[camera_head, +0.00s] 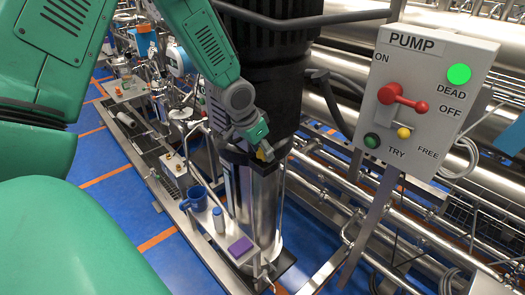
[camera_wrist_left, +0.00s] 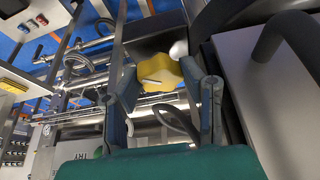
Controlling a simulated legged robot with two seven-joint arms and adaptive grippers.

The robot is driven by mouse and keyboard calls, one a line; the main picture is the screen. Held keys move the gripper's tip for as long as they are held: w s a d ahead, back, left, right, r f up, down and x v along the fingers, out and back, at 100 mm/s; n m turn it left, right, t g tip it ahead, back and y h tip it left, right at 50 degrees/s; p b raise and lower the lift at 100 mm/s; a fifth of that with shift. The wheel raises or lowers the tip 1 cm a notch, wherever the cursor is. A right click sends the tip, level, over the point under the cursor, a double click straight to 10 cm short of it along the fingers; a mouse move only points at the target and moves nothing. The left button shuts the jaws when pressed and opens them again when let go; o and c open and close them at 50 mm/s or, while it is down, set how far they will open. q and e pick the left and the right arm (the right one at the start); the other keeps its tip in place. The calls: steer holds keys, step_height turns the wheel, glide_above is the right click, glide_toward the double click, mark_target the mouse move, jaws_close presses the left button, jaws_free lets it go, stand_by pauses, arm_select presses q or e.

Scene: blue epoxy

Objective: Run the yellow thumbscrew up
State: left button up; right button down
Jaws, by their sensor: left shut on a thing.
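In the head view my left gripper (camera_head: 261,143) is at the dark collar of the tall column, and only a small bit of the yellow thumbscrew (camera_head: 263,154) shows there. The rest is hidden by the gripper. My right gripper is in neither view.
A pump panel (camera_head: 467,101) with a red lever (camera_head: 402,98), a lit green lamp (camera_head: 459,74) and two buttons stands to the right. A shelf below the gripper holds a blue mug (camera_head: 195,198), a small bottle (camera_head: 218,219) and a purple block (camera_head: 240,247). Pipes run behind.

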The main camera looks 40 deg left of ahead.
arm_select(q)
steer(key=shift+w+r+m, duration=0.1)
steer(key=shift+w+m, duration=0.1)
steer(key=shift+m, duration=0.2)
steer(key=o, duration=1)
steer(key=shift+o, duration=0.7)
steer(key=shift+d, duration=0.1)
